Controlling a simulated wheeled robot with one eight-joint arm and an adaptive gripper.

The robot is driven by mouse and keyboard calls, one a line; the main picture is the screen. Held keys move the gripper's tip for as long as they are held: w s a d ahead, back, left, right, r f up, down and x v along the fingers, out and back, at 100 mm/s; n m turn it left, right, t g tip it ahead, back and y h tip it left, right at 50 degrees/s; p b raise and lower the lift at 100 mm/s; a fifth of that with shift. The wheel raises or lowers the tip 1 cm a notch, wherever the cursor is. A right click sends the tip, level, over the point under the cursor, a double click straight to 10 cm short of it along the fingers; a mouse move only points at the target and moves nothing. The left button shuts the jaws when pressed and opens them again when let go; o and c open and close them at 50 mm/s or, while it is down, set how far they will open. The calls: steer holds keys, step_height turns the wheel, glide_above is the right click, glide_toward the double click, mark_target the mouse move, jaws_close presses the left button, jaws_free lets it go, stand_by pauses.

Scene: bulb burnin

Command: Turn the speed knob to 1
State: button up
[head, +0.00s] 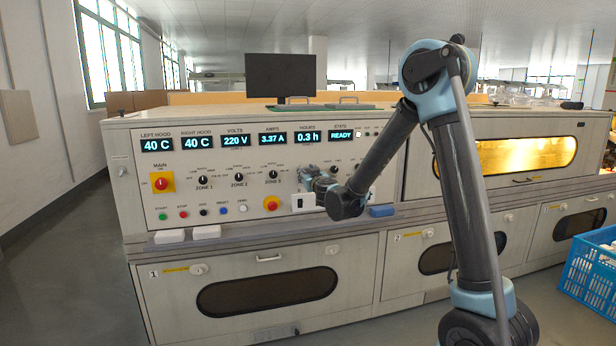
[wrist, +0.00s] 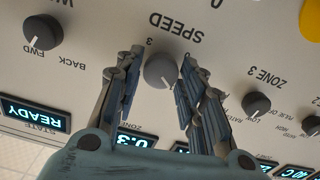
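The speed knob (wrist: 160,70) is a round grey knob under the upside-down word SPEED in the wrist view, with a "3" printed close by. My gripper (wrist: 158,68) is open, one finger on each side of the knob. A narrow gap seems to show on both sides; I cannot tell whether either finger touches. The fingers hide the other numbers of the scale, and the knob's setting is not clear. In the head view my gripper (head: 309,178) is at the control panel (head: 220,157) and hides the knob.
A FWD/BACK knob (wrist: 42,32) and the zone 3 knob (wrist: 256,104) flank the speed knob. A red stop button (head: 271,203) is below left of my gripper in the head view. A ledge with white blocks and a blue block (head: 381,211) runs under the panel.

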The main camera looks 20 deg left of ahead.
steer(key=c, duration=0.4)
steer(key=shift+m, duration=0.8)
steer(key=o, duration=1)
steer(key=shift+o, duration=0.2)
steer(key=shift+s, duration=0.1)
